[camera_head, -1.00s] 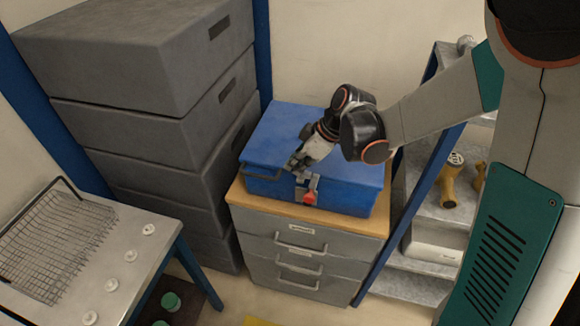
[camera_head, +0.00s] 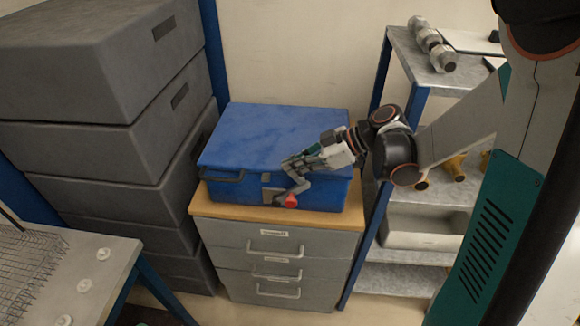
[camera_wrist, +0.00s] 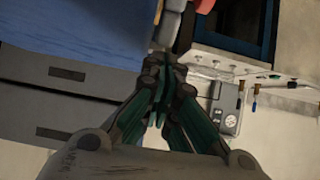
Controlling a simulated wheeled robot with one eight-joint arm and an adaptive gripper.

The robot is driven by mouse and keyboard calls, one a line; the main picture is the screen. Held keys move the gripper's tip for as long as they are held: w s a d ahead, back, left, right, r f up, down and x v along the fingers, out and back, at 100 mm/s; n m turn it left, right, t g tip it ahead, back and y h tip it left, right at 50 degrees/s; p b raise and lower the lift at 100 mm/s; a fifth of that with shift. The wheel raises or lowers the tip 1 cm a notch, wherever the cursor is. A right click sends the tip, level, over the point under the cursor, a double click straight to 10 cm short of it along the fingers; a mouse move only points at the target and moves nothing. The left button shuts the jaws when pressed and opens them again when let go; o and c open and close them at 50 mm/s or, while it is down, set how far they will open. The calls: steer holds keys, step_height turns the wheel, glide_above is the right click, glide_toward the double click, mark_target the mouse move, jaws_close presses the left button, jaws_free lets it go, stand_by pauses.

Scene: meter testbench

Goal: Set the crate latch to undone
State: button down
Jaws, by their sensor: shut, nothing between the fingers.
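The blue crate (camera_head: 275,135) sits with its lid down on a wooden-topped drawer cabinet. Its latch, with a red tab (camera_head: 290,200), is at the middle of the front face. The tab appears to stand out from the grey plate (camera_head: 271,195), to its right. My gripper (camera_head: 288,166) is shut and empty, just above the latch at the crate's front edge. I cannot tell whether it touches the latch. In the wrist view, my gripper's closed fingers (camera_wrist: 165,70) point at a grey latch part (camera_wrist: 168,25), with the red tab (camera_wrist: 205,5) at the top edge.
A dark side handle (camera_head: 222,177) is on the crate's front, left of the latch. Grey stacked bins (camera_head: 100,145) stand at the left. A metal shelf (camera_head: 400,280) stands close on the right. A bench with a wire basket (camera_head: 25,265) is front left.

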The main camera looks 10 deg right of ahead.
stand_by(0.5)
step_height(320, 180, up, 10)
stand_by(0.6)
